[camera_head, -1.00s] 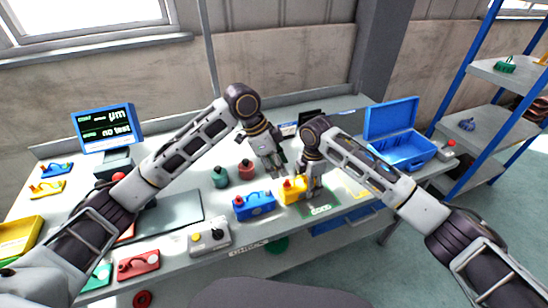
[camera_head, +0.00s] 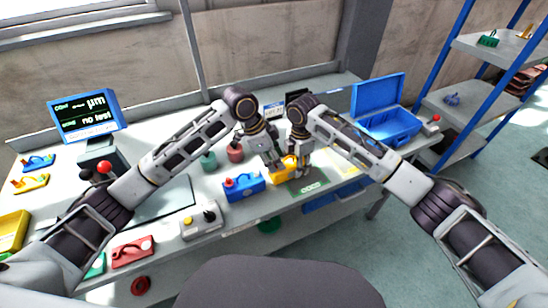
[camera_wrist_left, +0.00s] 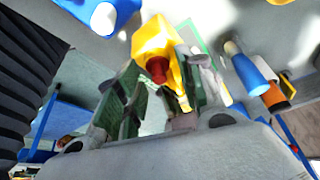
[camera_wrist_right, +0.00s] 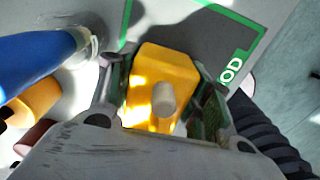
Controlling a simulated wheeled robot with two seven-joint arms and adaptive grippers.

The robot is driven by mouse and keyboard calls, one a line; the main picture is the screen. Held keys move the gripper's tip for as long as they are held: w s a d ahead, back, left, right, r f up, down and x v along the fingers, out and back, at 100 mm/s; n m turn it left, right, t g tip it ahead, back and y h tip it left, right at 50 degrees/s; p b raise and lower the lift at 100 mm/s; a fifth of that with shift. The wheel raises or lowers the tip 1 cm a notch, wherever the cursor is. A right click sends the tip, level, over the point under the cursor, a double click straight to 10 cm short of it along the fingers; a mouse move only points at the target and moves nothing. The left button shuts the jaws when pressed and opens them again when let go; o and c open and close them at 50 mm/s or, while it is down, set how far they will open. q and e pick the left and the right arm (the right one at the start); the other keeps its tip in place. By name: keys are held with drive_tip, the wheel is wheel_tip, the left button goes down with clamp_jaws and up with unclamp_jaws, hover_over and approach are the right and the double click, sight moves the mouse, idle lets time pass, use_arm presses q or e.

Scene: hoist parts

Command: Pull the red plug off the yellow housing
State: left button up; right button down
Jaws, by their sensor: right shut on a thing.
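The yellow housing (camera_head: 283,177) stands on the bench between my two grippers in the head view. My right gripper (camera_head: 296,175) is shut on it; the right wrist view shows the housing (camera_wrist_right: 160,80) between the fingers, with a pale round peg facing the camera. My left gripper (camera_head: 274,167) is at the housing's left side. In the left wrist view its fingers stand apart, with the red plug (camera_wrist_left: 158,70) on the yellow housing (camera_wrist_left: 150,40) ahead of the gap. I cannot tell whether they touch the plug. The plug is hidden in the head and right wrist views.
A blue housing (camera_head: 243,187) stands just left of the yellow one. A green-outlined mat (camera_head: 312,188) lies in front on the right. Green (camera_head: 209,161) and red (camera_head: 235,152) parts stand behind the blue housing. An open blue case (camera_head: 385,122) is at the back right.

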use_arm(q)
clamp_jaws()
use_arm(e)
drive_tip(key=shift+r, duration=0.1)
idle(0.3)
use_arm(q)
drive_tip(key=shift+r, duration=0.15)
use_arm(e)
drive_tip(key=shift+a, duration=0.1)
use_arm(q)
drive_tip(key=shift+r, duration=2.75)
use_arm(e)
drive_tip(key=c, duration=0.6)
unclamp_jaws()
drive_tip(key=shift+o, duration=0.2)
